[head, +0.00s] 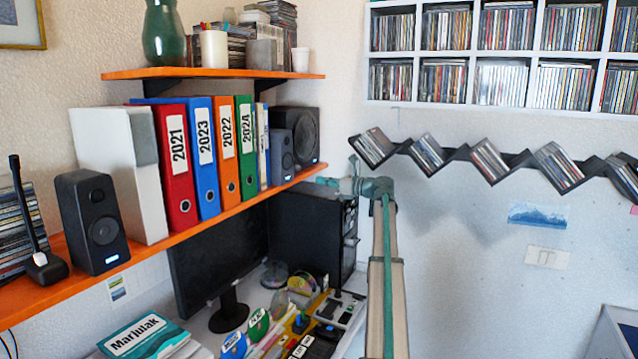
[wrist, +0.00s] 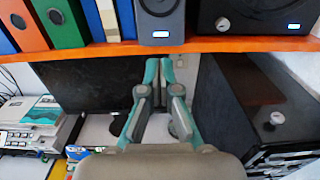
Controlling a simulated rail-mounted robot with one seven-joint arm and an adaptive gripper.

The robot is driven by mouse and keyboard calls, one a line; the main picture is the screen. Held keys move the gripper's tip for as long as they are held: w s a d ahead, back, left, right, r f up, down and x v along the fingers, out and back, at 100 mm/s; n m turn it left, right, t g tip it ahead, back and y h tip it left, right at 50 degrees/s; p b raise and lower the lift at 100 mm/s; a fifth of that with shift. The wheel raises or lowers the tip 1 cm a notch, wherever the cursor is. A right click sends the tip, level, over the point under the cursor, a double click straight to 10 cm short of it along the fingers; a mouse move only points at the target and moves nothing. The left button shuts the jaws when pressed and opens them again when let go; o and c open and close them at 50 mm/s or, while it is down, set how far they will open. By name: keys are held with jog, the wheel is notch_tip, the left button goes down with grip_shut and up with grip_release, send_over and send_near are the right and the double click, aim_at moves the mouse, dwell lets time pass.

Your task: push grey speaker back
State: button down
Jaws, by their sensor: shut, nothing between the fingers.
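The small grey speaker (head: 282,156) stands upright on the orange shelf (head: 215,226), near its right end, between the binders and a larger black speaker (head: 297,134). In the wrist view the grey speaker (wrist: 160,20) is at the top centre, cut off by the frame, with its front near the shelf edge. My gripper (wrist: 160,64) is shut and empty. Its fingertips show just below the orange edge, in line with the grey speaker. I see no contact with the speaker.
Binders stand left of the grey speaker, including an orange one (head: 225,155). A dark speaker (head: 91,222) stands at the shelf's left. Below are a monitor (head: 218,262) and a black computer case (head: 315,232).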

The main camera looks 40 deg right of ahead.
aim_at(288, 175)
jog(key=p+x, duration=0.3)
jog(key=x, duration=0.7)
jog(key=shift+w, duration=0.3)
jog(key=shift+w+a+p, duration=0.3)
jog(key=shift+w+p, duration=0.15)
jog(key=shift+w, duration=0.2)
jog(key=shift+f, duration=0.1)
jog(key=x, duration=0.5)
jog(key=shift+s, duration=0.15)
